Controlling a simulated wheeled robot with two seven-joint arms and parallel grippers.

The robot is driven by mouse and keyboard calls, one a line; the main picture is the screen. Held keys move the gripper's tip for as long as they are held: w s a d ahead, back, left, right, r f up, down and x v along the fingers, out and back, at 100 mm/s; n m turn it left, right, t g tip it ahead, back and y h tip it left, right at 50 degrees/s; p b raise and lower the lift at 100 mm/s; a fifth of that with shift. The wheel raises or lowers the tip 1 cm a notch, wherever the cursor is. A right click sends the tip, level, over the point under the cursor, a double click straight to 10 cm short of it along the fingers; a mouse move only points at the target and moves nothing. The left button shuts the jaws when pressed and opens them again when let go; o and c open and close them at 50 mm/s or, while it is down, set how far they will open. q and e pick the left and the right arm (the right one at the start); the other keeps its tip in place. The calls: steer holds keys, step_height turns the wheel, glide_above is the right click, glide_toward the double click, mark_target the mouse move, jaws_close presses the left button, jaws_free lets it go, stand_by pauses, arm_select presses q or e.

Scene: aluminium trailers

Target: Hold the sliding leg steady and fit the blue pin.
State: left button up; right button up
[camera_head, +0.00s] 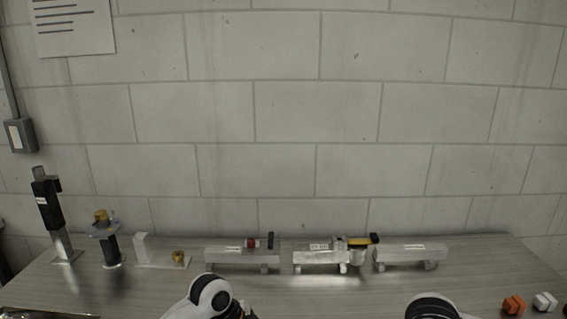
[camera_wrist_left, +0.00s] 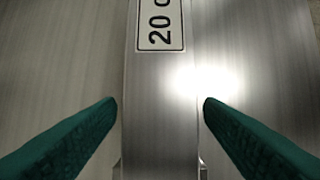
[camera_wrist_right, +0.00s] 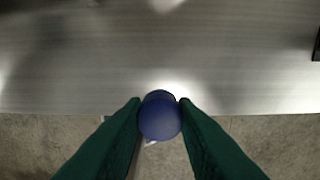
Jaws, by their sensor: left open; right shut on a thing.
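A flat aluminium bar with a white label reading "20 c" (camera_wrist_left: 160,75) runs up the left wrist view. My left gripper (camera_wrist_left: 161,101) is open, with one green finger on each side of the bar and a gap on both sides. I cannot tell for certain that this bar is the sliding leg. My right gripper (camera_wrist_right: 160,101) is shut on the blue pin (camera_wrist_right: 160,120), whose round end faces the camera. The pin is in front of the bench edge in that view. In the head view both gripper tips are out of sight.
Along the bench (camera_head: 130,290) stand a black-and-silver jack post (camera_head: 48,208), a post with a yellow top (camera_head: 105,235), and aluminium pieces with a red part (camera_head: 252,243) and a yellow-black part (camera_head: 358,241).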

arm_select(q)
steer(key=shift+x, duration=1.3)
steer(key=c, duration=1.2)
steer(key=shift+r, duration=0.1)
steer(key=shift+c, duration=0.5)
arm_select(e)
steer(key=w+a+r+m, duration=0.1)
steer(key=w+a+r, duration=0.3)
steer(key=w+a, duration=0.2)
steer(key=w+a+r+m, duration=0.1)
steer(key=w+a+r, duration=0.3)
steer(key=w, duration=0.5)
steer(key=shift+w+a, duration=0.35)
steer(key=shift+a, duration=0.7)
